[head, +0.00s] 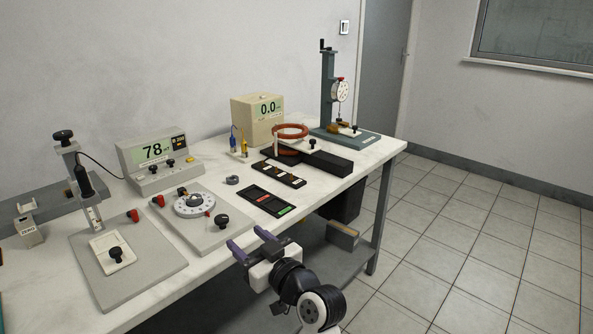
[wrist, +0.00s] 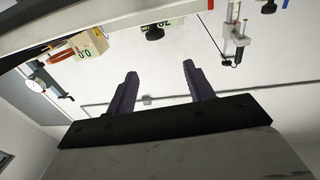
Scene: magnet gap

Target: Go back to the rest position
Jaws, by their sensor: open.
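My gripper (head: 250,250) is in the head view at the front edge of the white table, low in the middle of the picture. Its two purple fingers are apart with nothing between them. In the wrist view my gripper (wrist: 160,82) shows the same two spread fingers against the pale wall, with an empty gap. The wrist view is upside down, with the bench instruments along its top. No object is held.
The white table (head: 170,290) bears a meter reading 78 (head: 158,158), a dial plate (head: 195,205), a black tray (head: 266,201), a red ring (head: 290,131), a beige box reading 0.0 (head: 258,118) and a gauge stand (head: 328,95). Tiled floor (head: 470,240) at right is clear.

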